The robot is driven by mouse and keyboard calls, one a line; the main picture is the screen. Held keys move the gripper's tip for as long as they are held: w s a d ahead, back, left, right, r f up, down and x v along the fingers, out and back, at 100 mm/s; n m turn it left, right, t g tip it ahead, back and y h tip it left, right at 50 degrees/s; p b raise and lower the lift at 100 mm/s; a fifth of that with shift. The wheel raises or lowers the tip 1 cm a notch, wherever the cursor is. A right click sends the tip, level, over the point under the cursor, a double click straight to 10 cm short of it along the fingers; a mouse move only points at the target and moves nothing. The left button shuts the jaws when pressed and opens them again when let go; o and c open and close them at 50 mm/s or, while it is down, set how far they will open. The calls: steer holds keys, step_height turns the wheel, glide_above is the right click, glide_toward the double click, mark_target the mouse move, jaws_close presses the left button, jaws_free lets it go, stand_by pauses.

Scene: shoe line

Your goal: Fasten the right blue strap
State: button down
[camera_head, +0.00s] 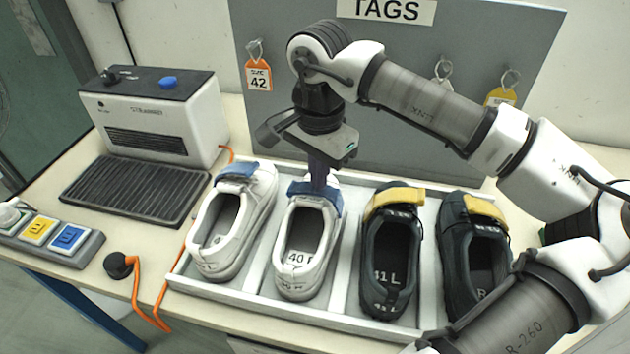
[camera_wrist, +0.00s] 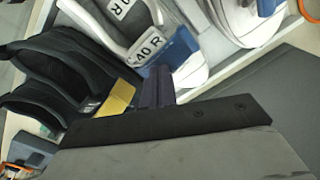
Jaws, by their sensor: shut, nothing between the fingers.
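The right shoe with the blue strap is the white-grey shoe marked 40 R (camera_head: 303,262), second from the left in the tray. Its blue strap (camera_head: 333,197) lies across the toe-side end of the opening. My gripper (camera_head: 320,182) points down over this strap, its dark fingers shut and empty, at or just above the strap; contact cannot be told. The left white shoe (camera_head: 212,262) also has a blue strap (camera_head: 238,171).
Two black shoes with yellow straps, one marked 41 L (camera_head: 388,300), sit at right in the white tray (camera_head: 340,320). A grey tag board (camera_head: 400,150) stands close behind. A steamer machine (camera_head: 160,115), button box (camera_head: 60,240) and orange cable (camera_head: 140,290) are at left.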

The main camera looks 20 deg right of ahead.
steer(key=shift+r, duration=0.1)
step_height(320, 180, up, 9)
steer(key=p, duration=0.5)
stand_by(0.4)
stand_by(0.4)
